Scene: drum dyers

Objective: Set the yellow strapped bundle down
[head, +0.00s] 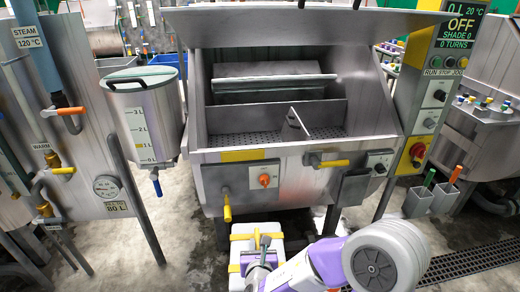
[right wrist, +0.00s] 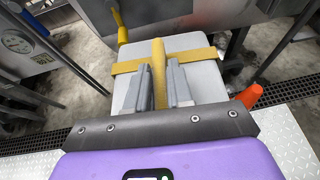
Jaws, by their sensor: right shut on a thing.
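The yellow strapped bundle (head: 240,240) is a pale grey-white block with crossed yellow straps. It shows low in the middle of the head view, in front of the steel drum machine. In the right wrist view the bundle (right wrist: 196,44) lies straight ahead, with a raised yellow strap running between the fingers. My right gripper (head: 262,252) is shut on this strap; its two grey fingers (right wrist: 160,85) flank it in the right wrist view. The gripper and arm hide part of the bundle. I cannot tell whether its underside touches the floor. My left gripper is not in view.
The open drum machine (head: 290,168) stands just behind the bundle, with a yellow-handled valve (head: 227,206) hanging low. A steel measuring tank (head: 143,120) on legs is to the left. A control post (head: 425,100) and handled holders (head: 418,200) stand right. A floor grating (head: 475,262) runs at lower right.

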